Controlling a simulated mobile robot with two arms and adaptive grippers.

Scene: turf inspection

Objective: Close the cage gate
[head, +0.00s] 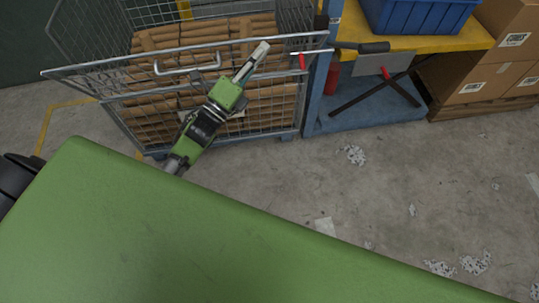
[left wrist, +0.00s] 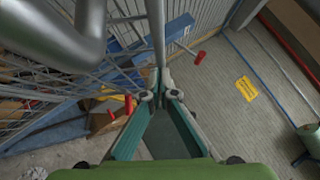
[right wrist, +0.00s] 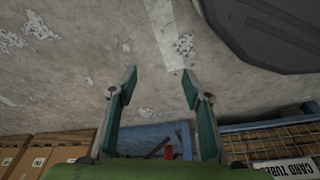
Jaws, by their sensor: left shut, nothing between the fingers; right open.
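The wire cage (head: 225,140) holds stacked brown tubes. Its gate (head: 110,78) is a wire mesh panel at the front, with a bent metal handle (head: 187,68); it appears to lean outward from the cage. My left gripper (head: 264,46) is shut and empty over the gate's right part, right of the handle. In the left wrist view the shut fingertips (left wrist: 162,90) are close to a metal bar (left wrist: 156,35); I cannot tell whether they touch it. My right gripper (right wrist: 158,83) is open and empty above the floor.
Right of the cage stands a blue-framed bench (head: 405,42) with a blue bin (head: 415,14). Cardboard boxes (head: 490,85) are at the far right. The concrete floor (head: 400,180) in front is clear apart from flat scraps.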

